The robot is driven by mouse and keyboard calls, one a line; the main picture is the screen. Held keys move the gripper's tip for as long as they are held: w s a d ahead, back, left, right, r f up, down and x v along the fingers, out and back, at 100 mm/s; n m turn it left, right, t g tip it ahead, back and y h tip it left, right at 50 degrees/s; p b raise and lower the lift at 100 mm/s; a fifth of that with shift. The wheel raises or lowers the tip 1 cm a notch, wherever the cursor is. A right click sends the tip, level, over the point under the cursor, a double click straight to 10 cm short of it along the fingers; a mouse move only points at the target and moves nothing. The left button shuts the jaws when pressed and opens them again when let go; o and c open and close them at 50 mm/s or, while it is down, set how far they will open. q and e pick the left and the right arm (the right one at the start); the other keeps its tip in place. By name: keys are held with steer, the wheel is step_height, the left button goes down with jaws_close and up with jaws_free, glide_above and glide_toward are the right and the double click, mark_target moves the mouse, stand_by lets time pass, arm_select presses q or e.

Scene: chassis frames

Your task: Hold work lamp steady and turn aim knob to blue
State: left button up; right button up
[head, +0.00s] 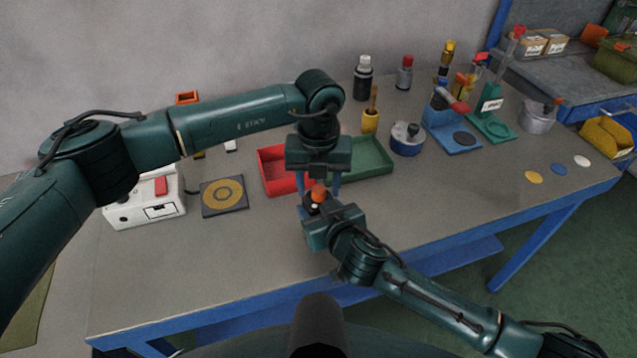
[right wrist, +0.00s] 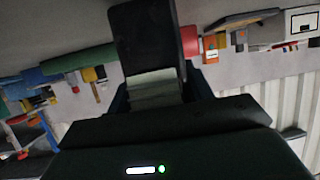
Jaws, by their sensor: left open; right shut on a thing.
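The work lamp (head: 314,203) appears to be the small dark thing with an orange-red knob (head: 318,191) on top, between my two grippers in the head view. My right gripper (head: 318,208) is shut on its dark body from the front. In the right wrist view a dark block (right wrist: 150,40) with a pale grey part below it stands at the jaws. My left gripper (head: 319,184) points down from above, open, with one finger on each side of the orange-red knob. I cannot tell whether the fingers touch it. Any blue mark on the lamp is hidden or too small to see.
A red tray (head: 270,186) and a green tray (head: 386,173) lie just behind the grippers. A dark plate with a yellow ring (head: 209,205) and a white box (head: 127,213) are to the left. Pots and stands fill the back right.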

mark_target(319, 188)
arm_select(q)
steer(key=shift+f, duration=0.15)
steer(key=c, duration=1)
steer(key=n, duration=0.5)
steer(key=o, duration=1)
step_height(319, 188, up, 12)
